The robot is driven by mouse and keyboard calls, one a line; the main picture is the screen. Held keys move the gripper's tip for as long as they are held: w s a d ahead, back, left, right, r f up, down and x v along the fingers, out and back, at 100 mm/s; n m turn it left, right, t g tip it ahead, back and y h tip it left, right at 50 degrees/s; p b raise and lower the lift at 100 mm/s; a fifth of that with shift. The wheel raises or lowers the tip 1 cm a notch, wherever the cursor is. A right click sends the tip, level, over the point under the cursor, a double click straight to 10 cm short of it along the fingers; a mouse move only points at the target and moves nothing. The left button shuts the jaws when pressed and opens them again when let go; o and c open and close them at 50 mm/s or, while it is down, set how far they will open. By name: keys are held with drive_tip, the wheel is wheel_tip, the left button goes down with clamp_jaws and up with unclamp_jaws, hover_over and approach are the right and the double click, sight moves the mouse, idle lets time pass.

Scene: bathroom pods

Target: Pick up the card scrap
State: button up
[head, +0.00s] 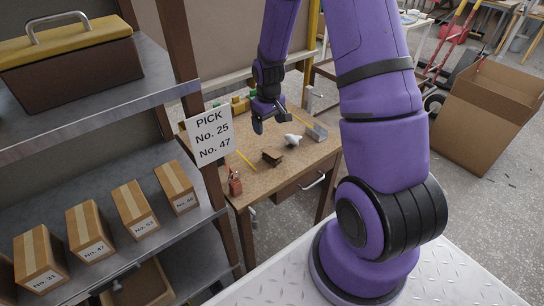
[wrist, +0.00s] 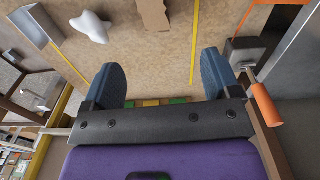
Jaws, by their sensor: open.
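The card scrap looks like a small brown folded piece (head: 272,158) lying on the wooden worktable, nearer the front edge than my gripper. In the wrist view a brown piece that appears to be it (wrist: 154,14) is cut off by the top edge, beyond the fingertips and roughly between them. My gripper (head: 271,122) hangs over the table, behind the scrap in the head view. In the wrist view its two blue fingers (wrist: 160,62) are wide apart with nothing between them. The gripper and scrap are apart.
A white lump (head: 292,140) lies beside the scrap, with a grey box-like item (head: 316,132) to its right. A reddish-orange item (head: 235,182) is at the table's front left. Coloured blocks (head: 240,103) stand behind. A shelf with cartons (head: 130,206) flanks the table's left.

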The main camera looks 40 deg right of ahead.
sight(272, 152)
drive_tip(key=f, duration=0.4)
drive_tip(key=d+f, duration=0.1)
drive_tip(key=f, duration=0.9)
drive_tip(key=shift+d+f, duration=0.15)
drive_tip(key=c, duration=1)
